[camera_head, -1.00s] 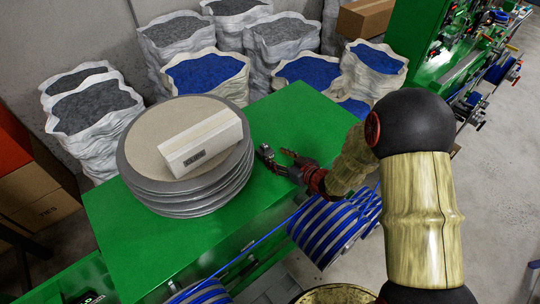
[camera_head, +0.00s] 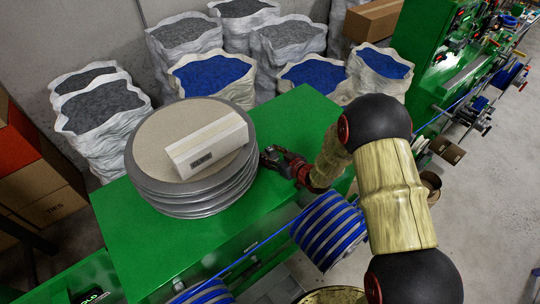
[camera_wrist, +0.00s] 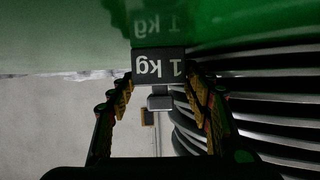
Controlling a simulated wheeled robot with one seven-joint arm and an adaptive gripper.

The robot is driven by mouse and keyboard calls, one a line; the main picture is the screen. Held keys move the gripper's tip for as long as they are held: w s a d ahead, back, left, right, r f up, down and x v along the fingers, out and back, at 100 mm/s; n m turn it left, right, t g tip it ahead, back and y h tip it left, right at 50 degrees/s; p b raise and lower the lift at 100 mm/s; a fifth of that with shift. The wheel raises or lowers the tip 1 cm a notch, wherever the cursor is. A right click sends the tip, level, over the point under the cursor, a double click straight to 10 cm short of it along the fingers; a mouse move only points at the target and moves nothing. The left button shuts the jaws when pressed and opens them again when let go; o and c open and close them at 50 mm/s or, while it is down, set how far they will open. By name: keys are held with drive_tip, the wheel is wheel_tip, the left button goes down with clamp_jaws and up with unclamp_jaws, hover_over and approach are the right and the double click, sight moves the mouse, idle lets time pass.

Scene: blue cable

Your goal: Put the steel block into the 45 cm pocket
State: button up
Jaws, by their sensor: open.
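The steel block (camera_wrist: 158,66) is dark and marked "1 kg", and appears upside down in the wrist view. It rests on the green surface, which mirrors its label. A small grey knob shows on its near side. My gripper (camera_wrist: 160,86) is open, with one finger on each side of the block; I cannot tell whether they touch it. In the head view my gripper (camera_head: 270,156) is low over the green top, just right of the stacked discs, and mostly hides the block. I cannot identify the 45 cm pocket in either view.
The stack of grey-rimmed discs (camera_head: 200,201) stands close beside my gripper, with a long white box (camera_head: 208,146) on top. The green top (camera_head: 300,120) is clear behind. Blue-striped rolls (camera_head: 328,230) hang at its front. Sacks (camera_head: 210,75) stand behind.

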drive_tip(key=shift+c, duration=0.7)
drive_tip(key=c, duration=1.1)
clamp_jaws()
drive_tip(key=shift+w+r, duration=0.15)
